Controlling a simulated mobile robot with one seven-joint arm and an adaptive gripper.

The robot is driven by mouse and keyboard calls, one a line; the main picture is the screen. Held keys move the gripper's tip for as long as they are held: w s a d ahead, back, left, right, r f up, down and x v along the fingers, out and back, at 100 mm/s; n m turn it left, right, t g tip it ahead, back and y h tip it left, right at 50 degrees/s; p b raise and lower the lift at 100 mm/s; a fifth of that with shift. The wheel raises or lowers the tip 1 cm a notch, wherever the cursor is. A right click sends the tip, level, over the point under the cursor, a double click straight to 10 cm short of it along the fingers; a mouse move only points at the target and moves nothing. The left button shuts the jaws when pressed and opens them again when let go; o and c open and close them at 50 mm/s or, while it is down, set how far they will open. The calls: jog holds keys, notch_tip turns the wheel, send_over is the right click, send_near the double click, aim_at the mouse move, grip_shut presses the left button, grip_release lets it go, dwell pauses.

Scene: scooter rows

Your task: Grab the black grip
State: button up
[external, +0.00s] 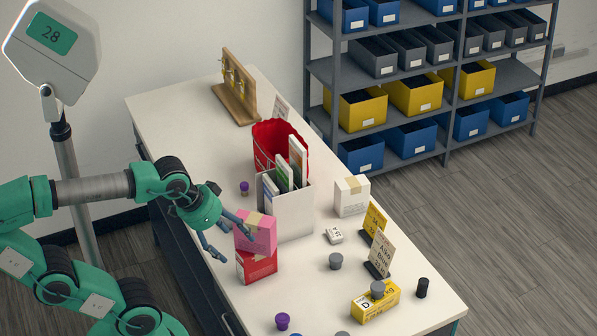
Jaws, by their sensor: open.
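A small black upright cylinder (422,288), which looks like the black grip, stands near the right front edge of the white table. It is right of a yellow box marked D (376,302), with a small gap between them. My gripper (230,238) is open at the table's left side, beside a pink box (256,233) stacked on a red box (257,265). It is well to the left of the black cylinder. I cannot tell whether a finger touches the pink box. Nothing hides the black cylinder.
Grey knobs (336,261) and purple knobs (282,321) stand on the table (185,135). Sign cards (381,253) stand behind the yellow box. A white file holder (287,213), red basket (280,130) and white box (351,196) fill the middle. The table's back left is clear.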

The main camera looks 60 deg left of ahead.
jog(key=c, duration=0.3)
jog(key=shift+r, duration=0.1)
jog(key=w+d+r+n+g+p, duration=0.15)
jog(key=w+r+p, duration=0.35)
jog(key=w, duration=1)
jog(key=w+d+n+g+p, duration=0.1)
jog(key=w+d+p, duration=0.15)
jog(key=w, duration=1.55)
jog(key=w+d+f+n+g+p, duration=0.1)
jog(key=w+d+f, duration=0.3)
jog(key=w+f, duration=0.7)
jog(key=w+d+f+n+g+p, duration=0.1)
jog(key=w+d+f+p, duration=0.3)
jog(key=w+f, duration=0.8)
notch_tip(320, 180, down, 3)
jog(key=shift+w+r+g+p, duration=0.15)
jog(key=shift+w+g+p, duration=0.15)
jog(key=shift+g, duration=0.25)
jog(key=shift+n, duration=0.25)
